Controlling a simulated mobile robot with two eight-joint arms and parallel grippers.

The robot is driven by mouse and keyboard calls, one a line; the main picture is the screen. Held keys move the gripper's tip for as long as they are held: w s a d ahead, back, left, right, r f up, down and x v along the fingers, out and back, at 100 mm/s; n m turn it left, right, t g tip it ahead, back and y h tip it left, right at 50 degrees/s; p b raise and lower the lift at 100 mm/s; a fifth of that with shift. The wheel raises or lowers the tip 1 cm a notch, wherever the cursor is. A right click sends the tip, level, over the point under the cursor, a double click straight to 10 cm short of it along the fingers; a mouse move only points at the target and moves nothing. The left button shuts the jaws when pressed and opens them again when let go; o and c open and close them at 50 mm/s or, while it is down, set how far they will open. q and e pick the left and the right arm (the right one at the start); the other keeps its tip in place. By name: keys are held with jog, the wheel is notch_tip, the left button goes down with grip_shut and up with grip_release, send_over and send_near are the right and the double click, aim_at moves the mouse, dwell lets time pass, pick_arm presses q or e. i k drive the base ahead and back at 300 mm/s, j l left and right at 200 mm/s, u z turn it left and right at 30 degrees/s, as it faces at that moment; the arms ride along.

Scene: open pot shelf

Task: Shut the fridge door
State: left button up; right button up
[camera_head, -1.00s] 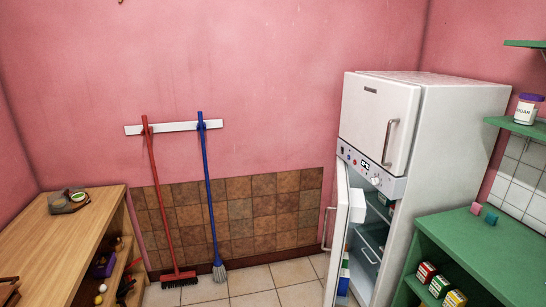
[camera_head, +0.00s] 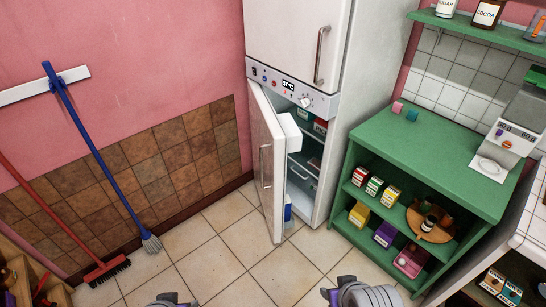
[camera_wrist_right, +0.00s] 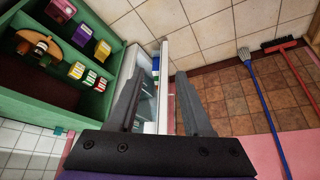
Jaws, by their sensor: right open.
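The white fridge (camera_head: 355,110) stands against the pink wall in the head view. Its lower door (camera_head: 266,165), with a long vertical handle, stands ajar, swung out toward the left. Shelves and a few items show through the gap. My right gripper (camera_head: 335,292) is low at the bottom edge, apart from the door. In the right wrist view its two fingers (camera_wrist_right: 160,100) are open and empty; the door (camera_wrist_right: 166,80) appears between them, farther off. Part of my left gripper (camera_head: 172,298) shows at the bottom edge; its jaws are not clear.
A green shelf unit (camera_head: 445,170) with several boxes stands right of the fridge. Tiled floor (camera_head: 230,260) before the door is clear.

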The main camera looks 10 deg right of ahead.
aim_at(274, 135)
jog(key=i+j+z, duration=0.15)
jog(key=j, duration=0.2)
jog(key=i+j+z, duration=0.15)
jog(key=j, duration=0.25)
jog(key=i+u, duration=0.2)
jog(key=i, duration=0.25)
